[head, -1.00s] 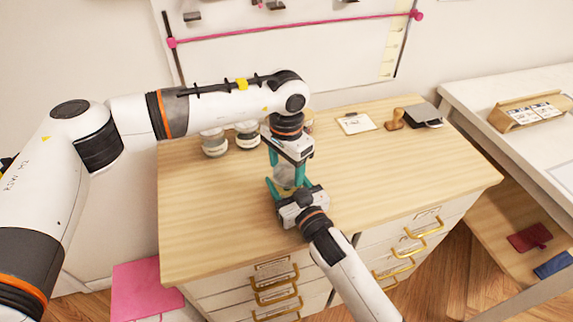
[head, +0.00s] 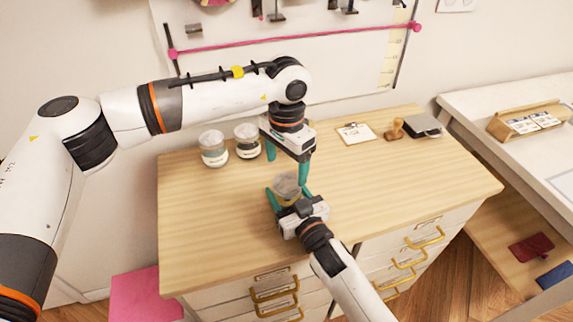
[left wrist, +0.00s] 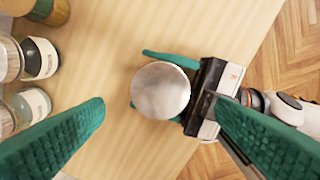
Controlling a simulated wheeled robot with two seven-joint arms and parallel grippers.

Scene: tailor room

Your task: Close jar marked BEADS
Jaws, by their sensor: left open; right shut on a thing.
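A small jar (head: 287,196) stands upright between the fingers of my right gripper (head: 289,192), which is shut on it from the front. A round grey metal lid (left wrist: 160,90) covers its top in the left wrist view. No lettering on this jar is readable, and whether the lid is screwed tight cannot be seen. My left gripper (head: 287,164) is open and empty above the jar, pointing down, with its green fingers spread apart and clear of the lid. My right gripper also shows beside the jar in the left wrist view (left wrist: 160,82).
Two lidded, labelled jars (head: 213,149) (head: 247,141) stand at the desk's back left. A third container (left wrist: 45,10) shows in the left wrist view's corner. A clipboard (head: 355,133), a wooden stamp (head: 393,129) and a dark case (head: 423,126) lie at the back right.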

